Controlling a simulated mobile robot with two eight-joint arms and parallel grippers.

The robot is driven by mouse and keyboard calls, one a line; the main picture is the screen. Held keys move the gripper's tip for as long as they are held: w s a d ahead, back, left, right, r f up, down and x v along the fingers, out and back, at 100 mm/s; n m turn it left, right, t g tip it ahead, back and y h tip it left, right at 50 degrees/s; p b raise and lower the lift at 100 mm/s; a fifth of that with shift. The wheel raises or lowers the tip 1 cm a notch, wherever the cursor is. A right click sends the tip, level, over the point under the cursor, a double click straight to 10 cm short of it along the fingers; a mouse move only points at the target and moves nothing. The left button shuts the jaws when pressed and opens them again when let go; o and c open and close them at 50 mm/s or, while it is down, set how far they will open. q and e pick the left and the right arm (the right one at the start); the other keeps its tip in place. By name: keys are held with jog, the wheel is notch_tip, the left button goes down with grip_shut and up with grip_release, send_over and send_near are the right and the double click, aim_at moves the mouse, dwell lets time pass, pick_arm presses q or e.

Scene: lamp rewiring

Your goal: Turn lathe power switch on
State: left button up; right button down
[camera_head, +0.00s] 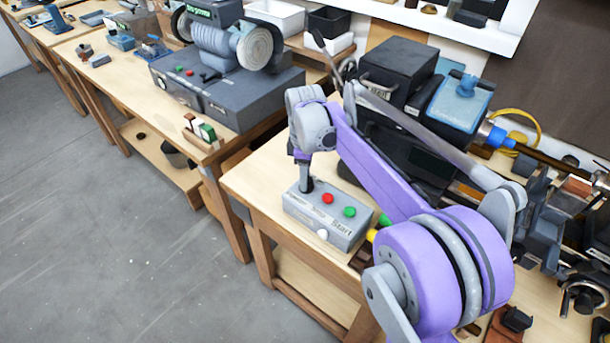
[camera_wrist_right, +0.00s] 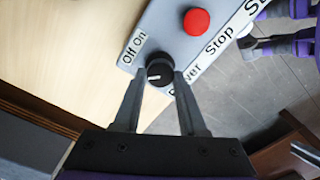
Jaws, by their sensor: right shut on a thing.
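The lathe's grey control box (camera_head: 326,217) sits on the bench below my right arm, with a red button (camera_head: 327,198), a green button (camera_head: 350,211) and a white round part on its front. In the right wrist view the black power switch knob (camera_wrist_right: 159,71) has a short white mark and stands beside an "Off On" label (camera_wrist_right: 134,49). My right gripper (camera_head: 307,186) points down onto the box's left end. Its two fingers (camera_wrist_right: 157,76) are shut on the knob, one on each side. My left gripper does not show.
The lathe (camera_head: 458,103) stands behind my right arm on the same bench. A grey buffing machine (camera_head: 226,86) stands on another bench to the left. Small blocks (camera_head: 207,131) lie near that bench's edge. The floor (camera_head: 110,250) at left is clear.

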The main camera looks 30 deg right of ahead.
jog(key=shift+m, duration=0.5)
jog(key=m, duration=0.8)
jog(key=shift+d+m, duration=0.1)
jog(key=shift+m, duration=0.2)
jog(key=m, duration=0.4)
jog(key=shift+d, duration=0.1)
jog(key=shift+m, duration=2.2)
jog(key=shift+c, duration=2.3)
grip_release()
jog(key=shift+r, duration=0.1)
